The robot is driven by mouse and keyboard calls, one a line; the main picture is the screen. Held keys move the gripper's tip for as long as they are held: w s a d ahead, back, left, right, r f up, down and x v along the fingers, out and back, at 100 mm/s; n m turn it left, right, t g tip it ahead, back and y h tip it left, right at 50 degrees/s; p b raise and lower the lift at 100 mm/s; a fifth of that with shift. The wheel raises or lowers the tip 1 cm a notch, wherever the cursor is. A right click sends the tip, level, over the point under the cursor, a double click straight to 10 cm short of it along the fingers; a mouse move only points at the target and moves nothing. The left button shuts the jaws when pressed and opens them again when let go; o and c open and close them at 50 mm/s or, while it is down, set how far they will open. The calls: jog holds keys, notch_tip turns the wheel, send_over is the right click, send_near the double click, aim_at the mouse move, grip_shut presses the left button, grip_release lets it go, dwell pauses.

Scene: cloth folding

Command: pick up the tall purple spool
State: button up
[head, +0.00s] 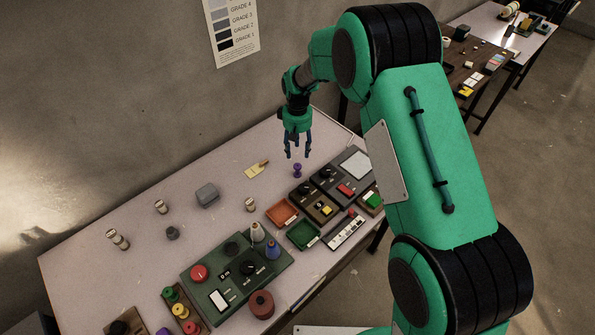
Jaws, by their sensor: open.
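A small, upright, dark purple spool (297,171) stands on the pale table (204,177), toward its far right end. My gripper (298,154) points down above it with its fingers apart and empty. The fingertips appear just above the spool's top in the picture; the exact gap cannot be told from this one view. Another purple thing (163,331) shows at the bottom edge, mostly cut off.
A large green panel (210,293) fills the near table. The wall stands behind.

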aim_at(297, 165)
notch_tip(297, 165, down, 7)
jog(key=shift+f+b, duration=0.15)
jog(key=shift+b, duration=0.45)
jog(key=shift+f, duration=0.1)
jog(key=shift+s+f+b, duration=0.1)
jog(key=shift+f+b, duration=0.65)
jog(key=shift+f, duration=1.8)
jog(key=c, duration=1.1)
jog(key=o, duration=1.1)
jog(key=shift+r, duration=0.1)
notch_tip(297, 165, up, 14)
jog(key=p, duration=0.3)
